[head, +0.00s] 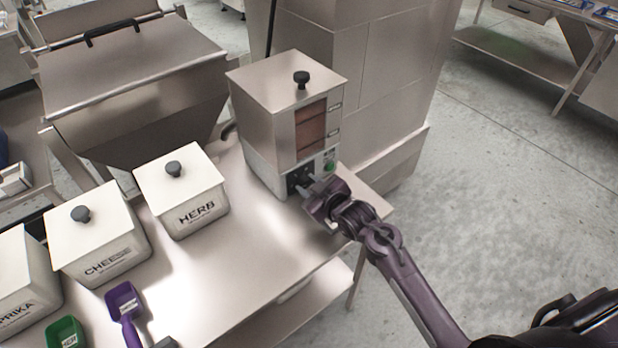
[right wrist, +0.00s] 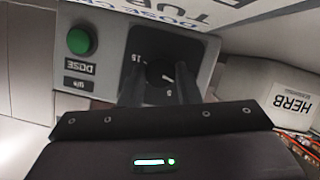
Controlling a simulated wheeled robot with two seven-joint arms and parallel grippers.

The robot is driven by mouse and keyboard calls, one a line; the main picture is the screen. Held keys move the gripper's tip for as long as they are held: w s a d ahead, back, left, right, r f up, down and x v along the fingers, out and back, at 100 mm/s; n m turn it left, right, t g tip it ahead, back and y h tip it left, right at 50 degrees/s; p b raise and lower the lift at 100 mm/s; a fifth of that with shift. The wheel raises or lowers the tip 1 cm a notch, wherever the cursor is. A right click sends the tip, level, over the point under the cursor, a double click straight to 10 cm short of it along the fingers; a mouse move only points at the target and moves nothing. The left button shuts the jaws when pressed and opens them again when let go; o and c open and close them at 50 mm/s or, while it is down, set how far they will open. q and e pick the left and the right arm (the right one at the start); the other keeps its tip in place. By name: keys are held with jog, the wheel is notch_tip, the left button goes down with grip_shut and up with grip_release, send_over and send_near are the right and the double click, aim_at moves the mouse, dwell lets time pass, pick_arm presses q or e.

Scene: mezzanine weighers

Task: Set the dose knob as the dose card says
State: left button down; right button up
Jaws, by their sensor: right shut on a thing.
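The doser (head: 290,115) is a steel box with a window on a pale base, at the back of the steel table. The black dose knob (right wrist: 158,72) sits on a dark dial plate, and the right wrist view shows it between the fingers of my right gripper (right wrist: 160,88). That gripper (head: 304,188) is shut on the knob at the doser's front in the head view. Part of the dial's numbers shows, with 15 readable; the knob's setting is not clear. The dose card (right wrist: 205,12) is cut off, with only "DOSE" and "TUR" readable. My left gripper is out of view.
A green dose button (right wrist: 80,41) is beside the dial. White lidded tubs for herb (head: 183,195), cheese (head: 100,240) and paprika (head: 22,275) stand left. A purple scoop (head: 124,305) and a green scoop (head: 66,334) lie in front. The table's middle is clear.

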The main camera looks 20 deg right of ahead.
jog(key=m+p, duration=0.1)
jog(key=m+y+p, duration=0.1)
jog(key=shift+d+r+m, duration=0.15)
jog(key=shift+m, duration=0.15)
jog(key=shift+d+m+g+y+p, duration=0.1)
jog(key=shift+m+g+y+p, duration=0.3)
jog(key=shift+m+y+p, duration=0.65)
jog(key=shift+f+m, duration=0.2)
jog(key=shift+m, duration=0.25)
jog(key=o, duration=1)
jog(key=shift+c, duration=0.2)
jog(key=b+v, duration=0.1)
jog(key=v, duration=0.6)
jog(key=shift+s+d+r, duration=0.1)
jog(key=shift+s+d, duration=0.1)
jog(key=shift+s, duration=0.1)
